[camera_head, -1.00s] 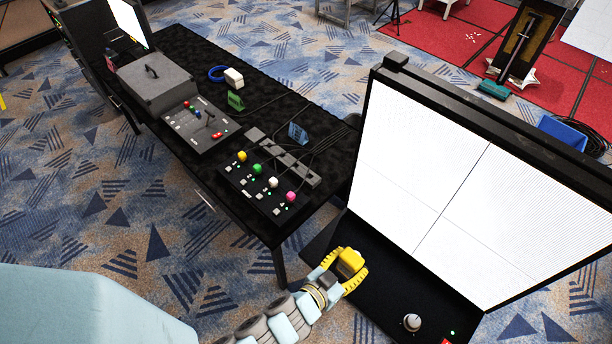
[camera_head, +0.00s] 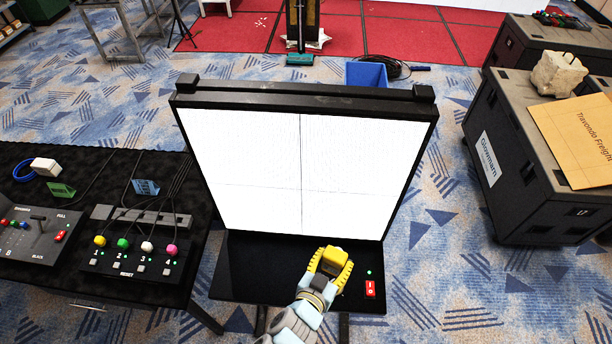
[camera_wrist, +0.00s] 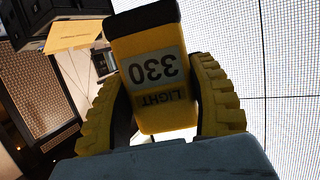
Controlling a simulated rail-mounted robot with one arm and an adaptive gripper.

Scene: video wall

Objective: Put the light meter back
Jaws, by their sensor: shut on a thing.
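The light meter (camera_head: 334,256) is a small yellow block with dark edges. In the wrist view the light meter (camera_wrist: 155,75) fills the middle, its label reading "330" and "LIGHT" upside down. My gripper (camera_head: 331,266) is shut on it, with one yellow ribbed finger on each side; the gripper (camera_wrist: 160,100) also shows in the wrist view. In the head view it is over the black shelf (camera_head: 250,275) in front of the lit white screen (camera_head: 260,150). I cannot tell whether the meter touches the shelf.
A red switch (camera_head: 370,289) and a green light are on the shelf's right. The black table (camera_head: 100,165) at left holds a control box with coloured knobs (camera_head: 135,255), a mixer panel and a white block. Dark cases (camera_head: 530,165) stand at right. Carpet lies between.

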